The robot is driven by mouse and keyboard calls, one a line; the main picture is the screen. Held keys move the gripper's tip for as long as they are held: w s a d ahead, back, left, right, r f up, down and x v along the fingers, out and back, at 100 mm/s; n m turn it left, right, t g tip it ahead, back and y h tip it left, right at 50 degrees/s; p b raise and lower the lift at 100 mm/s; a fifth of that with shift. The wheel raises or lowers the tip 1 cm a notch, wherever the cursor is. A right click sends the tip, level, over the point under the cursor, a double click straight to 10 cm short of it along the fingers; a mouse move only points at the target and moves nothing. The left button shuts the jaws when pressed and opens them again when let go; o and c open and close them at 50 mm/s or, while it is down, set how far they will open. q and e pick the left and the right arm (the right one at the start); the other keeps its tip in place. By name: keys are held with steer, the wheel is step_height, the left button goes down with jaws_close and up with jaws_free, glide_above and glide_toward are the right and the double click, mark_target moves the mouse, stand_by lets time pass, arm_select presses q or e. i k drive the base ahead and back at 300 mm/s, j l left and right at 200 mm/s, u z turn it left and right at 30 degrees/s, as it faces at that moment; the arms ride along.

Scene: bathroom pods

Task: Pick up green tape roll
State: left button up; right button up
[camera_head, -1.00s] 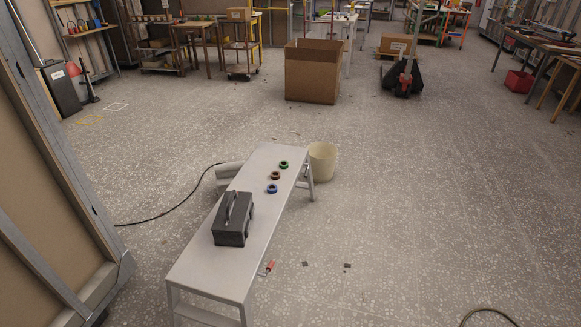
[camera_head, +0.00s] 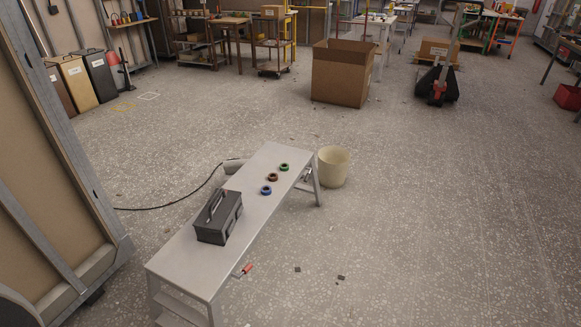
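The green tape roll (camera_head: 284,167) lies flat near the far end of a long light grey bench (camera_head: 182,263). A brown tape roll (camera_head: 272,177) and a blue tape roll (camera_head: 266,190) lie in a row on the near side of it. A dark grey toolbox (camera_head: 218,217) with a raised handle stands on the bench nearer to me. Neither of my grippers shows in the head view.
A cream bucket (camera_head: 333,167) stands on the floor by the bench's far right end. A black cable (camera_head: 178,203) and a red-handled tool (camera_head: 245,269) lie beside the bench. A framed wall panel (camera_head: 40,170) rises at left. A large cardboard box (camera_head: 341,73) stands farther back. The floor at right is open.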

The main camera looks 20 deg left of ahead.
mark_target(283, 166)
steer(key=i+l+u, duration=0.15)
steer(key=i+l, duration=0.65)
steer(key=i+u, duration=0.2)
steer(key=i, duration=1.1)
steer(key=i+j, duration=0.25)
steer(key=i, duration=0.15)
